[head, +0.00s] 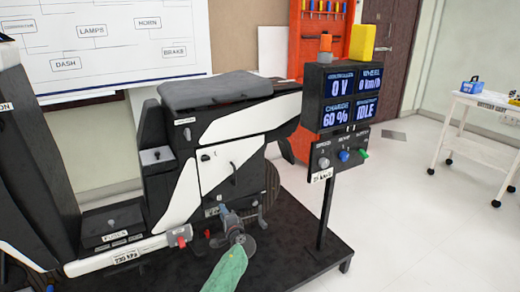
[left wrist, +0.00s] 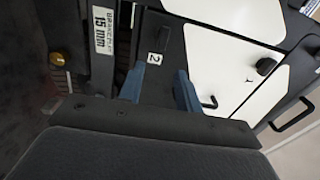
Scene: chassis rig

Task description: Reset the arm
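My left gripper (head: 233,218) is low beside the scooter rig (head: 228,125) in the head view, near its lower side panel. In the left wrist view its two blue fingers (left wrist: 163,84) stand apart with nothing seen held between them. A white panel with a black handle (left wrist: 212,103) is to the right. My right gripper is in neither view.
The rig stands on a black platform (head: 305,240). A red-ended part (head: 180,240) is left of the gripper. A display post (head: 326,215) with screens (head: 352,97) and knobs rises to the right. A white cart (head: 470,140) stands farther right. The floor between is clear.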

